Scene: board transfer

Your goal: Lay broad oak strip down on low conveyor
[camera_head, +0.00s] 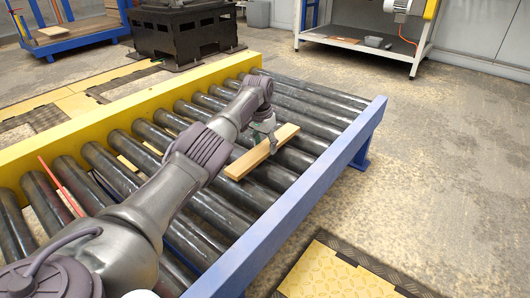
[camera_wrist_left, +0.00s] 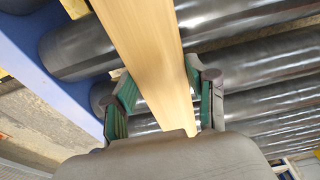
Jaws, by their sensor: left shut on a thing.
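The broad oak strip (camera_head: 262,152) is a flat light-wood board over the rollers of the low conveyor (camera_head: 297,186). In the left wrist view the strip (camera_wrist_left: 150,50) runs from the top edge down between the fingers. My left gripper (camera_head: 270,141) is shut on the strip near its middle; its green-padded fingers (camera_wrist_left: 160,95) sit on either side of it. The strip lies at or just above the rollers; I cannot tell whether it touches them. The conveyor has dark steel rollers, a blue rail and a yellow rail. My right gripper is not in view.
The yellow rail (camera_head: 90,128) bounds the conveyor's far left side. A yellow plate with a dark border (camera_head: 335,275) lies on the floor at front right. A black crate (camera_head: 185,35) and a white bench (camera_head: 360,45) stand behind. Rollers beyond the strip are bare.

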